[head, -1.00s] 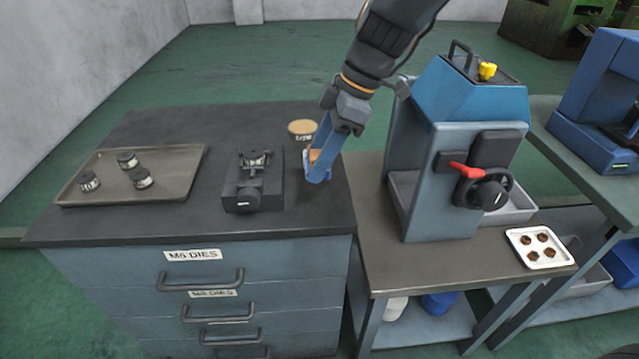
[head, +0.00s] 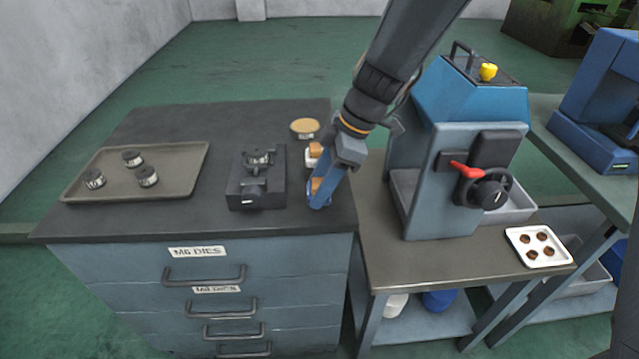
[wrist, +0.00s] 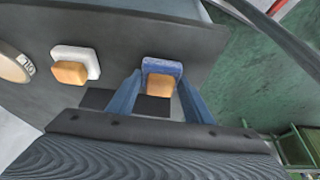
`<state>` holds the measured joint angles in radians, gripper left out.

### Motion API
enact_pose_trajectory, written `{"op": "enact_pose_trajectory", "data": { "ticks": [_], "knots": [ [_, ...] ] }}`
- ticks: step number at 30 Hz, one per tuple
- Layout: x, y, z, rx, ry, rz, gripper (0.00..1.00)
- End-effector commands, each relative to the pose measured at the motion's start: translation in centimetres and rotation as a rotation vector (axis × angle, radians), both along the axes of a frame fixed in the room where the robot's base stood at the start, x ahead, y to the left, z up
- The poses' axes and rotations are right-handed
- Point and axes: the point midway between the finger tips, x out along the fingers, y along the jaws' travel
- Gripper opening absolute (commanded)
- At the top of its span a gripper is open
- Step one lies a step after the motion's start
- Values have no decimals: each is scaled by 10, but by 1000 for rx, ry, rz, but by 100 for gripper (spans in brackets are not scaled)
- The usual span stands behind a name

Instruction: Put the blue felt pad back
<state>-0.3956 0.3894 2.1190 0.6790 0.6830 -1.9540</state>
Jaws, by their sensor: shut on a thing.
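The blue felt pad (wrist: 163,65) has a wooden block (wrist: 160,84) as its grip. In the wrist view it sits between the two blue fingers of my gripper (wrist: 161,78), which is shut on it. In the head view my gripper (head: 320,198) is low over the right front part of the cabinet top, with the block between its fingers. The blue pad is mostly hidden there by the fingers. I cannot tell whether the pad touches the top. A white pad (wrist: 87,55) with a similar wooden block lies just behind it, apart from it.
On the cabinet top (head: 120,222) stand a dark die fixture (head: 257,185), a round tan-lidded tin (head: 305,127) and a tray (head: 75,190) with three dies. A blue-grey machine (head: 415,150) stands close on the right, beside a white tray (head: 518,240) of small parts.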

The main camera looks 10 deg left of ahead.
Motion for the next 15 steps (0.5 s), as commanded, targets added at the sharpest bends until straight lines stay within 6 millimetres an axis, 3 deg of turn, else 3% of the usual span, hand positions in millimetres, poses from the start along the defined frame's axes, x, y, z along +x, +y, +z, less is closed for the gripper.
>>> {"op": "enact_pose_trajectory", "data": {
  "ticks": [1,4,15],
  "knots": [
    [0,0,-1,0,0,0,49],
    [0,0,0,0,0,0,65],
    [0,0,2,0,0,0,65]
  ]
}}
